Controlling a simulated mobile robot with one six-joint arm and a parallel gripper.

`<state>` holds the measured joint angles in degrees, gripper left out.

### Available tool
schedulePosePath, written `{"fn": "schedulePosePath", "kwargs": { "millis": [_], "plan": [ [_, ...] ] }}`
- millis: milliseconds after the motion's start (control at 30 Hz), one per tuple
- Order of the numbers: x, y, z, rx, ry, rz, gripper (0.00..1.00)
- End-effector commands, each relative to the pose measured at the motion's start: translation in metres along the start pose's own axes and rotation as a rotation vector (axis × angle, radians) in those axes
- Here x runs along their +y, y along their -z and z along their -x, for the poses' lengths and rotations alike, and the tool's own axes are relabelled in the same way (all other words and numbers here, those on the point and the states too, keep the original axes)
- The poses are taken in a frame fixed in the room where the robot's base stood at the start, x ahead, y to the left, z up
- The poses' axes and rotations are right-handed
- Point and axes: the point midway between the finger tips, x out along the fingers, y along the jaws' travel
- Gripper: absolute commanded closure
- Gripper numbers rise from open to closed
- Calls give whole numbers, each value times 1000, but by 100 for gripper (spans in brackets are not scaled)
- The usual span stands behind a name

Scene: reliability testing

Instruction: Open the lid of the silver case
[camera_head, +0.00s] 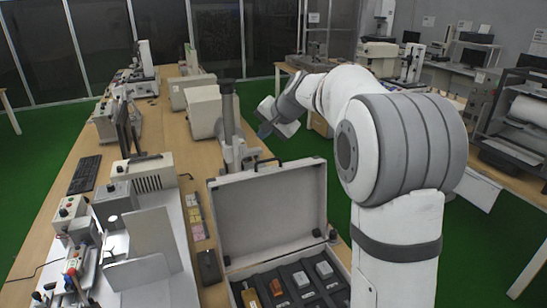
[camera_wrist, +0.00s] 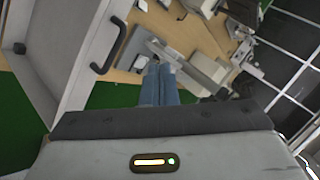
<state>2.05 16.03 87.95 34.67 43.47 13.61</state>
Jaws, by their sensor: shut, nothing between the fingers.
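The silver case stands on the wooden bench with its lid (camera_head: 270,208) raised about upright, its grey inner face showing in the head view. The case base (camera_head: 333,262) has dark foam compartments with several small items. A dark handle (camera_head: 268,161) is at the lid's top edge. In the wrist view the lid (camera_wrist: 62,50) fills the left side, with its black handle (camera_wrist: 107,48) to the left of my fingers. My gripper (camera_head: 264,131) is above and behind the lid, apart from it. Its bluish fingers (camera_wrist: 160,68) are together and empty.
A grey column stand (camera_head: 229,125) is close behind the lid. Cream instrument boxes (camera_head: 203,111) and a small dark device (camera_head: 208,267) are on the bench to the left. Green floor (camera_head: 285,147) shows to the right of the bench.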

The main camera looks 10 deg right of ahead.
Motion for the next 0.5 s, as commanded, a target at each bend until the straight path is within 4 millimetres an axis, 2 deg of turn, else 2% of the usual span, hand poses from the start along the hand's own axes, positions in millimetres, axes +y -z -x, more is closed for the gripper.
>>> {"fn": "schedulePosePath", "kwargs": {
  "millis": [100, 200, 333, 500],
  "plan": [
    [-14, 18, -22, -94, -75, 215, 100],
    [-18, 32, -36, -171, -150, 386, 100],
    [-14, 47, -50, -267, -260, 579, 100],
    [-2, 62, -59, -364, -388, 745, 100]
  ]
}}
